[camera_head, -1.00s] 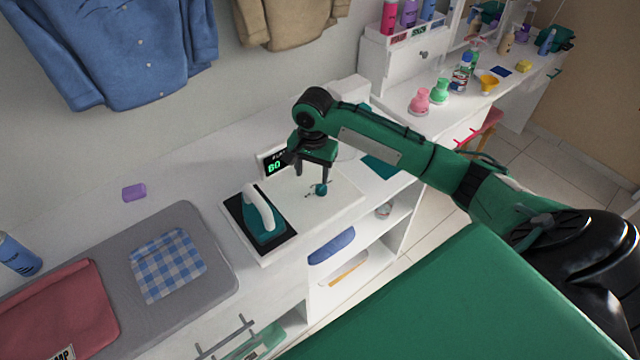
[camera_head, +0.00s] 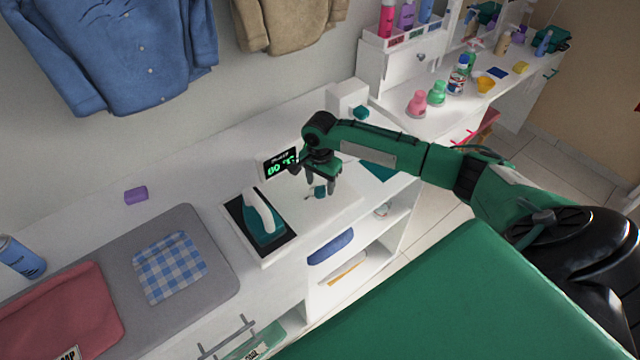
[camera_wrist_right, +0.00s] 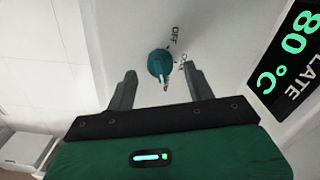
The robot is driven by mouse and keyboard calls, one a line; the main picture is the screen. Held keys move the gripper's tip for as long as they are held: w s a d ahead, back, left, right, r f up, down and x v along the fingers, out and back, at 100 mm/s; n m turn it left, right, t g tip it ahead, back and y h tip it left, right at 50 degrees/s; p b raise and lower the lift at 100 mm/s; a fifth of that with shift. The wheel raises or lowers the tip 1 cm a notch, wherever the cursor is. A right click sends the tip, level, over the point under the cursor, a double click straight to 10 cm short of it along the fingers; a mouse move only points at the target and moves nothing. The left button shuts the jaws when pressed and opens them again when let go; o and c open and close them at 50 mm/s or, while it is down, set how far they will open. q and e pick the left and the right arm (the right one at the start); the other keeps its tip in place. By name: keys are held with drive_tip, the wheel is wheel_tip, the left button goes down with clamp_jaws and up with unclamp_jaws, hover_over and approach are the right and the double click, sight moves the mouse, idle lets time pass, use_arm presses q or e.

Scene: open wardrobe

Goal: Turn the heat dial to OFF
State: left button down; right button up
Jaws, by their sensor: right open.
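The heat dial is a small teal knob (camera_wrist_right: 160,65) on a white panel, and it also shows in the head view (camera_head: 320,192). In the right wrist view its pale pointer mark faces down, away from the printed OFF label (camera_wrist_right: 173,37). My right gripper (camera_wrist_right: 158,80) is open. Its two fingers stand on either side of the dial and a little short of it in the picture; I see no contact. In the head view the right gripper (camera_head: 322,186) is above the panel. My left gripper is not in view.
A green-lit display reading 80 °C (camera_head: 280,164) stands behind the panel. A teal iron (camera_head: 264,222) rests on a black pad left of the dial. A white box with a teal knob (camera_head: 350,98) stands behind. Open shelves lie below the front edge.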

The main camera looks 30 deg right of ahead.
drive_tip(key=shift+f, duration=1.1)
drive_tip(key=c, duration=1)
